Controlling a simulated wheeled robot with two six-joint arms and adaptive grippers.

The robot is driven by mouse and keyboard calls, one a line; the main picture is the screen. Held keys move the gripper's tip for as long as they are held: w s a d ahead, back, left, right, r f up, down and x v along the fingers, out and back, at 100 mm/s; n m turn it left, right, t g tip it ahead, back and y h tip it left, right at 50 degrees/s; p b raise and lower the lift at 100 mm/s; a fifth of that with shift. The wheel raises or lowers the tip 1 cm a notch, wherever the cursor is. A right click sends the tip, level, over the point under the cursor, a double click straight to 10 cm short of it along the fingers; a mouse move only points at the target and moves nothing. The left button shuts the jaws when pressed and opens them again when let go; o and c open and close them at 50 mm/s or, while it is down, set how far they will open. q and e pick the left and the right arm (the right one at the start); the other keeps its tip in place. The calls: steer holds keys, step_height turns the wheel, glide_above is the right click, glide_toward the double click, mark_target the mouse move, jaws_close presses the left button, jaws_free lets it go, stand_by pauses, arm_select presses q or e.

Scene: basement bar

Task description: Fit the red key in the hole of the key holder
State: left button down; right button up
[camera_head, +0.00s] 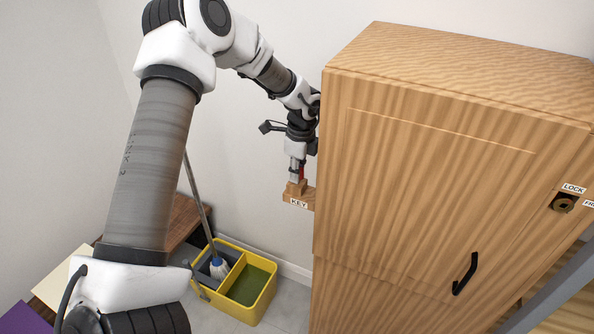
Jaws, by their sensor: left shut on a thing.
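My left gripper (296,174) points down beside the left side of the wooden cabinet and is shut on the red key (302,172). Only a small red strip of the key shows by the fingers. The wooden key holder (307,198), with a "KEY" label on its front, sticks out from the cabinet's left side directly below the fingers. The fingertips are at or just above the holder's raised block. The hole is hidden, and I cannot tell whether the key is in it. My right gripper is not in view.
The tall wooden cabinet (420,180) fills the right side, with a black handle (465,273) and a "LOCK" keyhole (563,203) on its front. A yellow mop bucket (262,300) with a mop (220,267) stands on the floor below. A plain wall is behind the arm.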

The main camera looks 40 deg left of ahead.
arm_select(q)
steer(key=c, duration=1.1)
jaws_free()
steer(key=shift+w+f, duration=0.1)
steer(key=shift+o, duration=0.2)
step_height(320, 180, up, 12)
steer(key=shift+d, duration=0.4)
steer(key=shift+d, duration=0.1)
